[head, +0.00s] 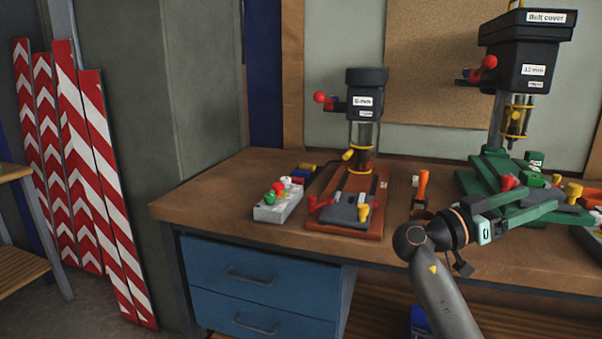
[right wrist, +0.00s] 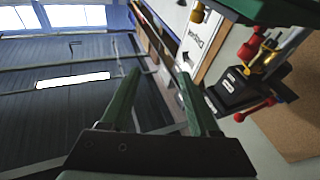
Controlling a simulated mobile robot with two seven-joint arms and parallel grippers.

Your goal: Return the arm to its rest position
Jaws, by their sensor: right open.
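My right arm (head: 437,285) reaches up from the bottom of the head view over the front of the workbench. Its green right gripper (head: 553,201) points right, in front of the green base of the larger drill press. In the right wrist view the two green fingers of the right gripper (right wrist: 158,76) stand apart, with nothing between them. My left arm and gripper do not show.
A smaller drill press (head: 366,105) stands mid-bench, the larger one (head: 525,60) at right. A grey block with coloured knobs (head: 276,206) and an orange-handled tool (head: 423,186) rest on the workbench (head: 205,192). Red-and-white striped boards (head: 98,160) lean at left.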

